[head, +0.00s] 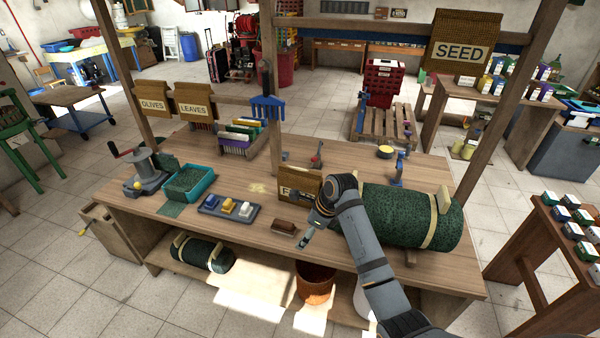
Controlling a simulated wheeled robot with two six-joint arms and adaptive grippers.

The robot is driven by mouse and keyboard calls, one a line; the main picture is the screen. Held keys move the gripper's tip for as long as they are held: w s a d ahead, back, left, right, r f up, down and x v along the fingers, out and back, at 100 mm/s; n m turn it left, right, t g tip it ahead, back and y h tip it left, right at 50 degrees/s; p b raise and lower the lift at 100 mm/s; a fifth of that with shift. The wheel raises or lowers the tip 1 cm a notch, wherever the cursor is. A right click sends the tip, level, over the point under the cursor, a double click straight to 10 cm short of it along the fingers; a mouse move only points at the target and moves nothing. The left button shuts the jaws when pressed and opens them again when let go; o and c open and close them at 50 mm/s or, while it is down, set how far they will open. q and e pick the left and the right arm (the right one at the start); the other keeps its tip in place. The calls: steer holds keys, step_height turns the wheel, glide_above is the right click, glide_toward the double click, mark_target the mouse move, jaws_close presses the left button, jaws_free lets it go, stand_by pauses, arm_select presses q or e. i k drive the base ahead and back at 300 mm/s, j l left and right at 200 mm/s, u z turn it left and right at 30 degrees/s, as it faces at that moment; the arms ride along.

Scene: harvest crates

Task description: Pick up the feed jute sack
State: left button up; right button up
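A brown jute sack (308,180) stands on the workbench near the middle, with a pale label that starts with "F"; the rest of its lettering is hidden by my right arm. My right gripper (305,209) is right in front of the sack, at its lower right. The fingers are small and dark against it, so I cannot tell whether they are open or shut, or touch the sack. My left gripper is not in view.
Similar sacks marked OLIVES (152,97), LEAVES (194,101) and SEED (462,42) hang on the wooden frame. A big green net roll (400,213) lies right of the arm. A brush (284,228) and a tray of coloured blocks (212,207) lie left.

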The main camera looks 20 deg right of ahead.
mark_target(290, 176)
steer(key=i+l, duration=0.25)
steer(key=i, duration=0.25)
steer(key=i+l, duration=0.25)
steer(key=i, duration=0.3)
